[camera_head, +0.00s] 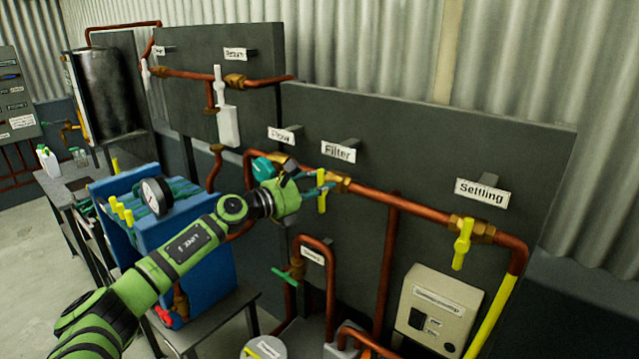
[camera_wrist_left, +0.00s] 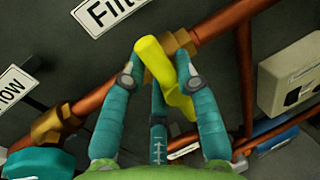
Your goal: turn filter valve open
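The filter valve's yellow handle (camera_head: 322,190) hangs straight down, across the copper pipe (camera_head: 392,203), below the "Filter" sign (camera_head: 338,151). In the left wrist view the handle (camera_wrist_left: 166,78) stands out from its brass fitting, square to the pipe. My left gripper (camera_head: 318,187) is at the handle. In the left wrist view its teal fingers (camera_wrist_left: 160,72) lie on either side of the handle, with a third finger below. No clear gap shows between fingertips and handle, but I cannot tell whether they press on it. My right gripper is in neither view.
A yellow settling valve handle (camera_head: 462,244) hangs to the right, above a beige control box (camera_head: 438,307). A green valve handle (camera_head: 288,274) is below my left gripper. The blue filter press (camera_head: 190,250) stands behind my left arm. The dark panel (camera_head: 450,150) backs the pipes.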

